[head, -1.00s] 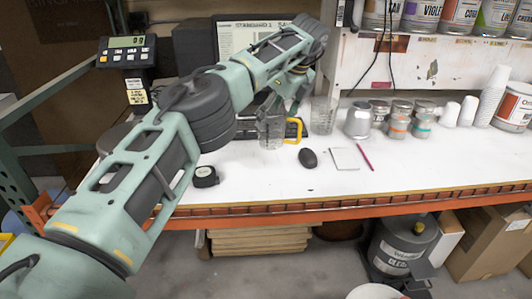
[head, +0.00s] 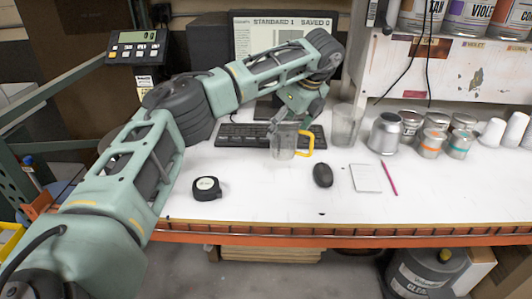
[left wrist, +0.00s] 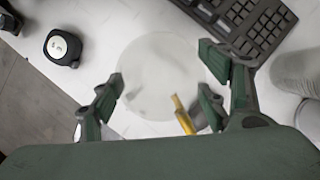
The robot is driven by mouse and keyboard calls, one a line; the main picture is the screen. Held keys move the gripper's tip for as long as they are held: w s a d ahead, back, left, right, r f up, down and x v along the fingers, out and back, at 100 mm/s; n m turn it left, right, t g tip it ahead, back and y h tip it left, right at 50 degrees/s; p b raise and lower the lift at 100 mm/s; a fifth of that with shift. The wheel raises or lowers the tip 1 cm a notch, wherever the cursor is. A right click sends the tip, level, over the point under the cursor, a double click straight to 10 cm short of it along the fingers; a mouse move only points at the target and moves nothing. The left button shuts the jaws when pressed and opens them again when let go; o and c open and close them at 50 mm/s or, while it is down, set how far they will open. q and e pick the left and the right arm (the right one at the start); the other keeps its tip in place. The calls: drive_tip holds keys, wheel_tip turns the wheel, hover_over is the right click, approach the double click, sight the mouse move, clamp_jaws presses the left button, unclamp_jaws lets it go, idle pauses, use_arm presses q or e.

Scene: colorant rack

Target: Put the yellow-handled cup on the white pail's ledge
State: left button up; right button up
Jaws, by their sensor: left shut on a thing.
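The clear cup with the yellow handle (head: 283,142) is upright near the keyboard in the head view. My left gripper (head: 291,121) is shut on it from above. In the left wrist view, the fingers of my left gripper (left wrist: 162,88) stand on both sides of the pale, see-through cup (left wrist: 160,65), with its yellow handle near the right finger. I cannot tell whether the cup's bottom touches the table. No white pail with a ledge can be made out now. My right gripper is not in view.
A clear empty glass (head: 345,125) stands right of the cup, with metal cans (head: 385,133) beyond it. A black mouse (head: 322,175), notepad (head: 365,177) and tape measure (head: 206,188) lie in front. The keyboard (head: 245,134) is behind.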

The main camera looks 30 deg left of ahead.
sight(274, 157)
use_arm(q)
drive_tip(key=s+a, duration=0.1)
drive_tip(key=s+f, duration=0.1)
drive_tip(key=shift+s+a+f+p, duration=0.2)
drive_tip(key=shift+s+a+p, duration=0.15)
drive_tip(key=shift+s+a, duration=0.05)
wheel_tip(274, 157, down, 6)
drive_tip(key=s+a+p, duration=0.1)
drive_tip(key=s+p, duration=0.1)
drive_tip(key=shift+s+a, duration=0.15)
drive_tip(key=shift+a, duration=0.1)
drive_tip(key=o, duration=0.5)
drive_tip(key=shift+f, duration=0.1)
drive_tip(key=o, duration=0.5)
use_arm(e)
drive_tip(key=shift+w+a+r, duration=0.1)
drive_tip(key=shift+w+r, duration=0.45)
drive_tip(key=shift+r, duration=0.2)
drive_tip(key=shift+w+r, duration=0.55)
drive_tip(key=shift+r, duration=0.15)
